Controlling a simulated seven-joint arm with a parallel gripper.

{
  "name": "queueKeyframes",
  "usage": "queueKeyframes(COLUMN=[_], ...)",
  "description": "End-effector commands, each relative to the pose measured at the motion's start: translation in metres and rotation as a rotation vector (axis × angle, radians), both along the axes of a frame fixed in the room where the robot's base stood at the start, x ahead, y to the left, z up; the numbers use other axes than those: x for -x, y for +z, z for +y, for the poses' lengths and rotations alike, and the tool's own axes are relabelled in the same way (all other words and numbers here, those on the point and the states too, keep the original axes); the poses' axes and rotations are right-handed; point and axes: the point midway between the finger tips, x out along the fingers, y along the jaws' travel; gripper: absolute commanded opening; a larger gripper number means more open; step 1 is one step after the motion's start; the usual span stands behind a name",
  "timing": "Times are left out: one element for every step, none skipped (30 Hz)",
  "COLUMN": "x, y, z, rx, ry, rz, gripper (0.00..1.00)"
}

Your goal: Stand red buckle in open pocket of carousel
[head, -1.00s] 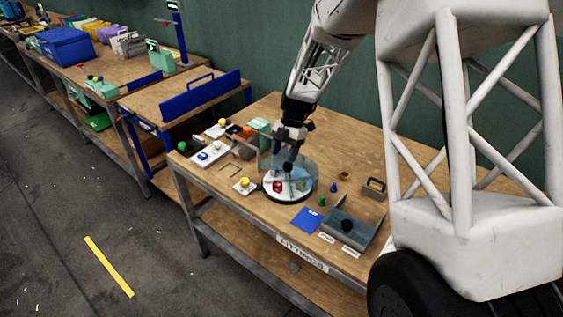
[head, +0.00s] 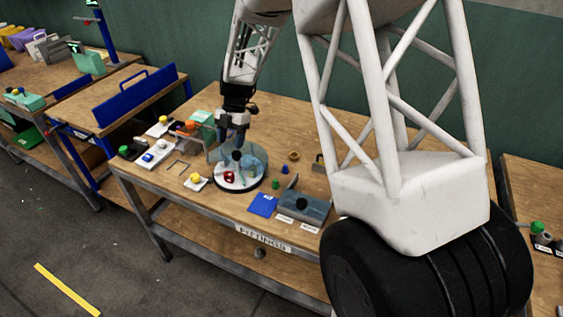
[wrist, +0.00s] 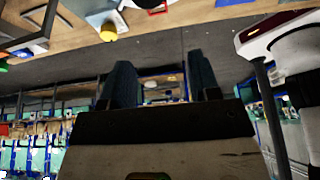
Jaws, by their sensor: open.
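The carousel (head: 245,184) is a round, pale disc with a dark rim and a clear bluish cover, on the wooden table. The red buckle (head: 229,177) is a small red piece at its front left; I cannot tell whether it stands in a pocket. In the wrist view a red piece (wrist: 157,9) shows at the top edge, beside the pale disc. My gripper (head: 236,154) is above the back of the carousel, behind the buckle and apart from it. Its two dark fingers are spread and empty in the wrist view (wrist: 161,80). The pockets are too small to make out.
A yellow knob on a white base (head: 195,179) stands left of the carousel. A blue plate (head: 263,204) and a grey tray (head: 306,207) lie to its right. Small green and blue pieces stand near the tray.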

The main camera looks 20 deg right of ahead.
Motion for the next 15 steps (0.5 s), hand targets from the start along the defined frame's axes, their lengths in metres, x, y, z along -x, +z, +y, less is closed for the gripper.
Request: queueKeyframes(x=[0.002,0.004,0.006,0.009,0.012,0.017,0.020,0.024,0.031,0.036,0.041,0.049,0.055,0.061,0.069], y=[0.004,0.006,0.009,0.013,0.016,0.022,0.026,0.031,0.038,0.043,0.049,0.056,0.062,0.068,0.075], z=[-0.001,-0.001,-0.002,-0.003,-0.003,-0.004,-0.005,-0.006,-0.008,-0.009,-0.011,-0.012,-0.014,-0.015,-0.017], rx=[0.005,0.009,0.017,0.024,0.031,0.042,0.051,0.061,0.076,0.088,0.100,0.116,0.127,0.139,0.155], ry=[-0.011,-0.022,-0.039,-0.055,-0.074,-0.103,-0.127,-0.154,-0.192,-0.223,-0.256,-0.302,-0.339,-0.376,-0.425], rz=[-0.001,-0.001,0.000,0.001,0.001,0.002,0.003,0.005,0.006,0.007,0.008,0.009,0.011,0.011,0.013], gripper=[0.56,0.56,0.56,0.56,0.56,0.56,0.56,0.56,0.56,0.56,0.56,0.56,0.56,0.56,0.56])
